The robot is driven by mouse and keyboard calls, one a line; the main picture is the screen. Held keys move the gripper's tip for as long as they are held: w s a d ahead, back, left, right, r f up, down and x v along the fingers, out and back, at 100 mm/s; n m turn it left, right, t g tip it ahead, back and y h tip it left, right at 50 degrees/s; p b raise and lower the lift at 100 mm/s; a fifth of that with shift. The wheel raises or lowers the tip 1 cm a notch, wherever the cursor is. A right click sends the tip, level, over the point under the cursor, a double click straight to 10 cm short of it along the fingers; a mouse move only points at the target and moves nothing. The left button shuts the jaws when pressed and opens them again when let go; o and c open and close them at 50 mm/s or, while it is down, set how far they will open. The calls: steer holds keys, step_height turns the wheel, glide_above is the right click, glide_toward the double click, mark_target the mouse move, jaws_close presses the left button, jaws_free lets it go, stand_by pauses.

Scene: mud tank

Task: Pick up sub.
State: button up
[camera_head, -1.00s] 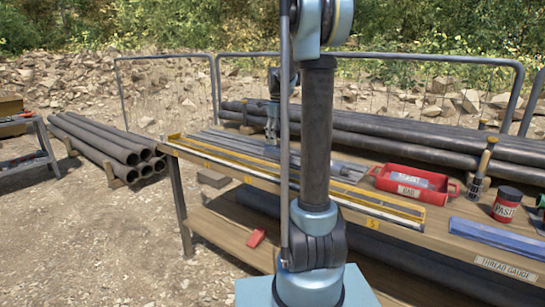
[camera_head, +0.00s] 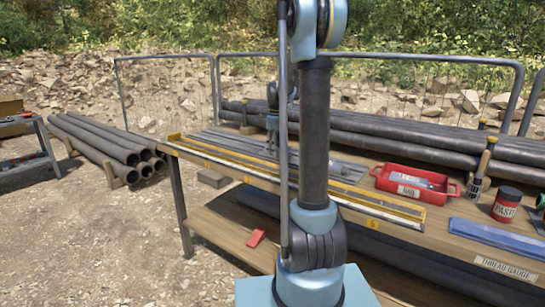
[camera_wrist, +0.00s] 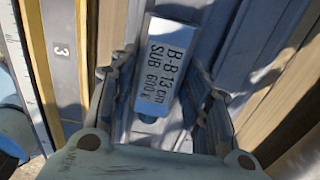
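In the wrist view, the sub (camera_wrist: 165,65) is a grey metal piece with a white label reading "B-B 13 cm SUB 600" and more that I cannot read. It lies between the two fingers of my gripper (camera_wrist: 155,105). The fingers are apart, one on each side of it, and I see gaps beside the label. Whether either finger touches it is unclear. In the head view, my gripper (camera_head: 272,135) points down over the grey strips at the far side of the workbench, partly behind my arm. The sub cannot be picked out there.
A yellow-edged numbered rail (camera_head: 385,208) runs along the front of the bench (camera_head: 460,258). A red tray (camera_head: 415,183), a brush (camera_head: 481,170), a red paste can (camera_head: 507,205) and a blue bar (camera_head: 495,236) stand to the right. Pipes (camera_head: 425,145) lie behind.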

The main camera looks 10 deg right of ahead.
jaws_close()
steer(key=shift+r, duration=0.1)
step_height(320, 180, up, 10)
stand_by(0.5)
